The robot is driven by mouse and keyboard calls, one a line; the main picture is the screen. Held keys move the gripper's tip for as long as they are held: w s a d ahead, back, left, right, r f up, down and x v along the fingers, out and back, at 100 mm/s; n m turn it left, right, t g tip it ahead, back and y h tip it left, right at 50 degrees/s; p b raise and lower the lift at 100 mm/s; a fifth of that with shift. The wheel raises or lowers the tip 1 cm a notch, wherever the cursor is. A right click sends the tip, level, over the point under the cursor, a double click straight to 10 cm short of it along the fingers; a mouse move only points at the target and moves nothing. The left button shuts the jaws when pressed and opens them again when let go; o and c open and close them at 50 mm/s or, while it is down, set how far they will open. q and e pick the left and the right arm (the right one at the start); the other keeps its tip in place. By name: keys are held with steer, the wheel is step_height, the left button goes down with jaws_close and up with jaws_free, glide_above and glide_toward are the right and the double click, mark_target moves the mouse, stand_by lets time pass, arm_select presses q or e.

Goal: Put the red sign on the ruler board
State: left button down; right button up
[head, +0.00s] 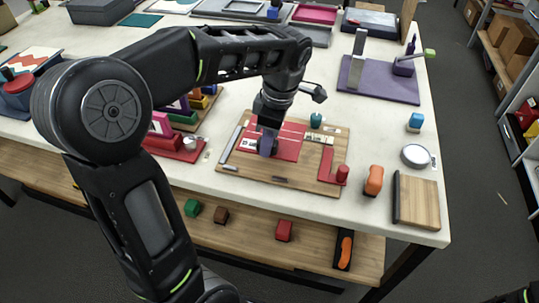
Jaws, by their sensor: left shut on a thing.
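The red sign (286,146) is a flat red panel at the middle of the wooden ruler board (236,180). My left gripper (267,151) reaches down from above onto the sign's left part and is shut on it. The fingers hide part of the sign, and I cannot tell whether it lies flat on the board or just above it. Light ruler-like strips show on the board's left side and upper right.
A red L-shaped piece (327,163) and a red cylinder (342,173) are at the board's right. An orange object (374,180), a round silver dish (416,156) and a wooden block (416,201) stand further right. A purple tray (378,84) lies behind. Coloured blocks sit on the lower shelf.

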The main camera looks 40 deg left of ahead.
mark_target(268, 168)
arm_select(q)
step_height(268, 168, down, 2)
steer(key=shift+f, duration=0.1)
step_height(268, 168, down, 3)
steer(key=shift+f, duration=0.35)
stand_by(0.3)
steer(key=shift+f, duration=0.2)
steer(key=c, duration=1.1)
jaws_free()
steer(key=shift+r, duration=0.1)
steer(key=shift+c, duration=0.2)
steer(key=shift+r, duration=0.1)
